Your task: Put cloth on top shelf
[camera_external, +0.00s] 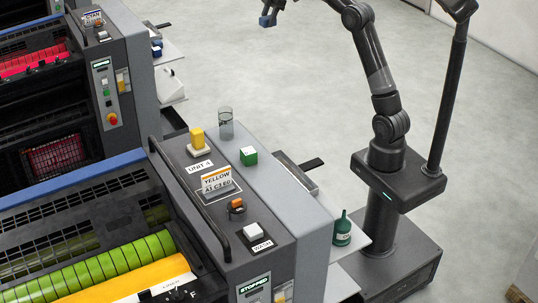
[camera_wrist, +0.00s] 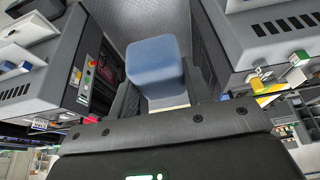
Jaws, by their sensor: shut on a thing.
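My gripper (camera_external: 268,14) is at the top of the external view, high over the open floor, and its upper part is cut off by the frame edge. It is shut on a small blue block-like thing (camera_external: 265,21), which seems to be the folded cloth. In the wrist view the blue cloth (camera_wrist: 155,62) fills the space between the dark fingers. A white upper shelf (camera_external: 352,246) sticks out from the near press unit beside my base, with a lower shelf (camera_external: 341,284) under it. The gripper is far from both.
A green bottle (camera_external: 342,230) stands on the near upper shelf. The far unit also has an upper shelf (camera_external: 171,51) with small blue things, and a lower one (camera_external: 172,88) with a white thing. A clear cylinder (camera_external: 225,122) and green cube (camera_external: 248,155) stand on the near unit.

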